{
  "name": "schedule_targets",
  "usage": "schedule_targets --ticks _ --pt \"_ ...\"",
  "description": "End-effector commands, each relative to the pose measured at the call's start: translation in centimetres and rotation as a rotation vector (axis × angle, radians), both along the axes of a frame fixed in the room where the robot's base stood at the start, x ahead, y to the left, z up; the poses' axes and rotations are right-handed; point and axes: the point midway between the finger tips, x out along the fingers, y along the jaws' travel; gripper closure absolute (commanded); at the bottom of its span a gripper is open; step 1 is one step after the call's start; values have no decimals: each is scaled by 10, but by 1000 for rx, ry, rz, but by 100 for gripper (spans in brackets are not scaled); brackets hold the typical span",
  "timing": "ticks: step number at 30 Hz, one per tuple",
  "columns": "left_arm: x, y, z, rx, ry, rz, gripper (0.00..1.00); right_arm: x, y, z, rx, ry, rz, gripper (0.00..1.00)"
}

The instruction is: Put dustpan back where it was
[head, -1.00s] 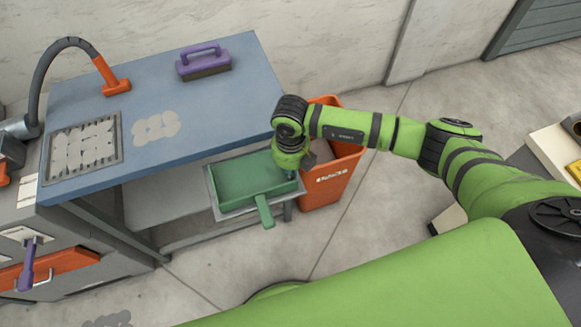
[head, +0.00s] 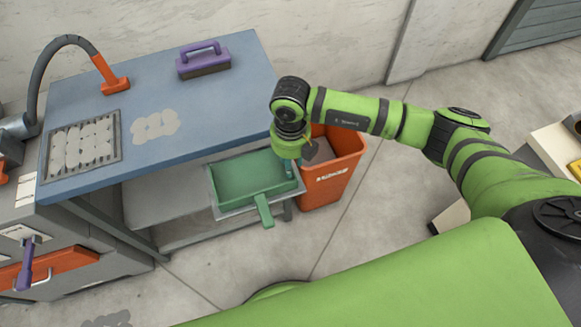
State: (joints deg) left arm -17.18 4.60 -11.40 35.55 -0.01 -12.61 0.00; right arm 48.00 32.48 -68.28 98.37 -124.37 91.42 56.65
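The green dustpan (head: 248,178) lies on a grey tray-like shelf (head: 231,214) beside the blue-topped bench, its handle pointing toward the front. My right gripper (head: 291,165) hangs just above the dustpan's back right corner, below the wrist. Its fingers are small and partly hidden by the wrist, so I cannot tell whether they are open or touch the pan. My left gripper is out of view.
The blue bench top (head: 215,115) holds a purple brush (head: 204,62), a grille (head: 82,145) and an orange-ended hose (head: 112,78). An orange bin (head: 335,172) stands right of the dustpan. Grey powder patches lie on the bench and floor. Open floor lies to the right.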

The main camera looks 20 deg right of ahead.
Motion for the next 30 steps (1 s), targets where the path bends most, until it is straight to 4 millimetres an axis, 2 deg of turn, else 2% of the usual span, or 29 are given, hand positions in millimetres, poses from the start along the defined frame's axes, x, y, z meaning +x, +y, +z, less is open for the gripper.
schedule_targets --ticks 6,12,17,26,29,30 --pt "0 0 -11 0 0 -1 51 1 0 47 1 -5 2 67" --pt "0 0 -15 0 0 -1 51 1 0 74 0 -2 0 67" --pt "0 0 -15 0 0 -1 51 0 0 81 -1 -1 -1 67" --pt "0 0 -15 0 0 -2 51 -1 3 80 14 3 5 67" --pt "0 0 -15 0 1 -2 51 -12 28 76 117 30 43 67" --pt "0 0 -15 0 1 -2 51 -19 46 74 197 49 65 67"
